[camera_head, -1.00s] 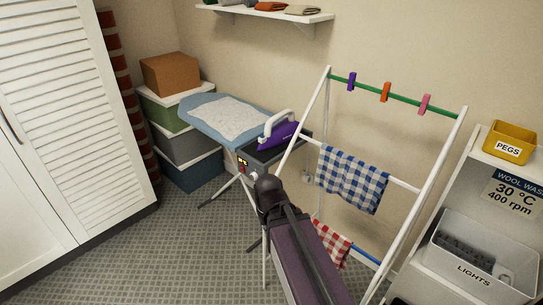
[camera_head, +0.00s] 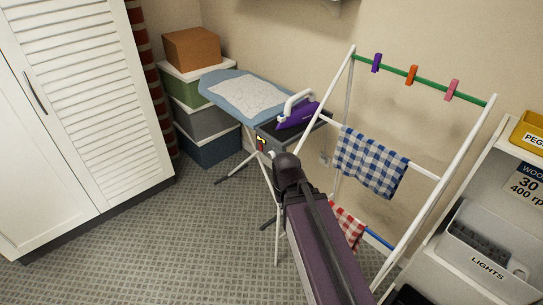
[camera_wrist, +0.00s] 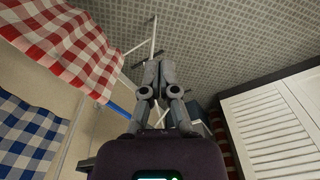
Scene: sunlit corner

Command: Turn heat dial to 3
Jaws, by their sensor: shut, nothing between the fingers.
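The purple and white iron (camera_head: 298,112) rests on a dark stand (camera_head: 283,133) at the near end of the ironing board (camera_head: 245,97). The stand's front face has a small panel with yellow and red marks (camera_head: 261,143). I cannot make out the heat dial or its numbers at this size. My arm reaches toward the stand and stops short of it in the picture. My gripper shows in the wrist view (camera_wrist: 157,72), with its grey fingers together and empty, over the floor. In the head view my arm hides the gripper.
A white drying rack (camera_head: 436,215) with checked cloths (camera_head: 371,163) stands close on the right of my arm. Stacked boxes (camera_head: 206,118) stand behind the board. A louvred cupboard (camera_head: 85,110) is on the left. The floor (camera_head: 180,240) between is clear.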

